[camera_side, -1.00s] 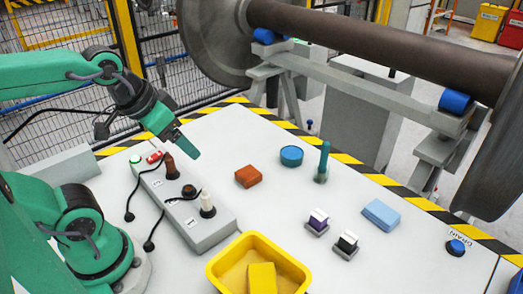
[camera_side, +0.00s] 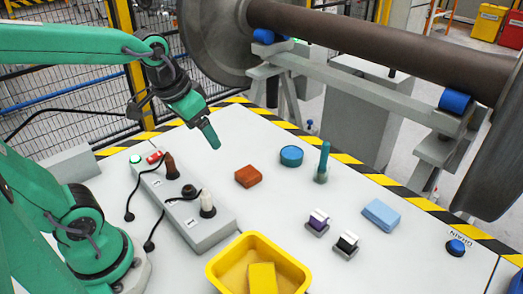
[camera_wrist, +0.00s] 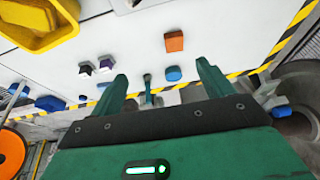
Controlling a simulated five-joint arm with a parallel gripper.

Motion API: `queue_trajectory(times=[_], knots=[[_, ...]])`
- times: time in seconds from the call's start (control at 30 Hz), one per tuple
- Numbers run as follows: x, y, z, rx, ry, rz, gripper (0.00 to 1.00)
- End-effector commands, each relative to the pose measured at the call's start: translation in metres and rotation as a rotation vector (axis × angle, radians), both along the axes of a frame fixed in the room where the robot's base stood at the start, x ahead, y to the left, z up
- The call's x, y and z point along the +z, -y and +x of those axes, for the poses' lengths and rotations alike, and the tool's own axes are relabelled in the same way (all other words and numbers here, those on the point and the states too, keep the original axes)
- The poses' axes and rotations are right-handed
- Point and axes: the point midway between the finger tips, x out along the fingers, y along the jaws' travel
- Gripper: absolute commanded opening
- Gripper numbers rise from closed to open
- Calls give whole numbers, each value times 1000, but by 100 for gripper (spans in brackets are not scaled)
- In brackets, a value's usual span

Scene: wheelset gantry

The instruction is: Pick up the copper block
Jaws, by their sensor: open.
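The copper block (camera_side: 248,177) is an orange-brown box lying flat on the white table, near the middle in the side view. In the wrist view it shows as an orange block (camera_wrist: 174,41) beyond my fingertips, a little right of centre. My gripper (camera_side: 214,143) is green and points down and to the right, above the table and to the upper left of the block. In the wrist view its two fingers (camera_wrist: 160,70) stand apart with nothing held between them. The gripper and the block are apart.
A grey panel (camera_side: 185,237) with knobs and cables lies left of the block. A blue disc (camera_side: 291,155) and an upright teal peg (camera_side: 322,162) stand behind and right. A yellow tray (camera_side: 222,267) is in front. A light blue block (camera_side: 381,214) lies right.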

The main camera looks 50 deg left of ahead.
Motion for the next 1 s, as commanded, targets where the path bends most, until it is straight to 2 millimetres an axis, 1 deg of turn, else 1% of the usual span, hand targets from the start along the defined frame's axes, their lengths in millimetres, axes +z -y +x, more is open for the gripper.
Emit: queue_trajectory(times=[0.03,0.1,0.27,0.47,0.7,1.0], knots=[[-4,-1,9,0,-21,2,80],[-8,-3,20,-1,-44,2,80],[-20,-8,45,-6,-96,5,80],[-42,-14,76,-12,-161,7,80],[-76,-23,110,-19,-238,6,80],[-127,-33,144,-30,-329,0,80]])
